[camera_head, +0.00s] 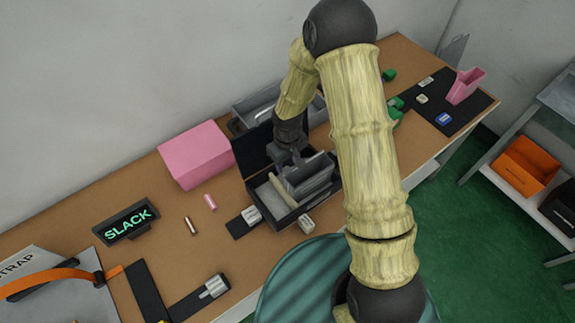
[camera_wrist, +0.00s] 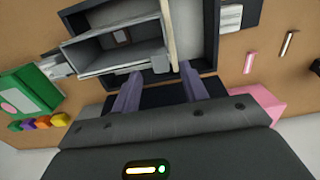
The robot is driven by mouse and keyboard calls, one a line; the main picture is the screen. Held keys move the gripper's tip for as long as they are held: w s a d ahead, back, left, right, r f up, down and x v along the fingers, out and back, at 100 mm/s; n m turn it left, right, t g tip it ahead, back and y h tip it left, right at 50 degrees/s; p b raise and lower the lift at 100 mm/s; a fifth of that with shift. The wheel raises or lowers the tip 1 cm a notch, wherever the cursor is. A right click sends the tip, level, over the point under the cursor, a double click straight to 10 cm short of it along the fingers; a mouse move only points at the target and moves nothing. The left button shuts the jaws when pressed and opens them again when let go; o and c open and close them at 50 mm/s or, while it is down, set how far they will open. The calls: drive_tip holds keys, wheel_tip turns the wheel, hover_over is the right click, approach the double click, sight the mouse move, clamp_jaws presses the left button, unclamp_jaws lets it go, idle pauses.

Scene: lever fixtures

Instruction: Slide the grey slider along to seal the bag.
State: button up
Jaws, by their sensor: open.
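In the head view my gripper (camera_head: 288,158) is low over a black open case (camera_head: 247,147). A grey open-topped box (camera_head: 312,178) stands in the case, with a cream bar (camera_head: 283,192) beside it. In the wrist view the grey box (camera_wrist: 100,50) and the cream bar (camera_wrist: 168,30) lie just beyond the fingertips. A small grey block (camera_wrist: 120,36) shows inside the box. I cannot tell which piece is the slider, and no bag is clearly recognisable.
A pink box (camera_head: 195,155) stands left of the case. Small pale blocks (camera_head: 251,214) lie at its front. A SLACK sign (camera_head: 127,222) and an orange strap fixture (camera_head: 45,275) are at left. A black mat (camera_head: 440,100) with a pink holder (camera_head: 465,86) is at right.

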sight(288, 170)
drive_tip(key=shift+f+p, duration=0.3)
drive_tip(key=shift+f, duration=1.45)
clamp_jaws()
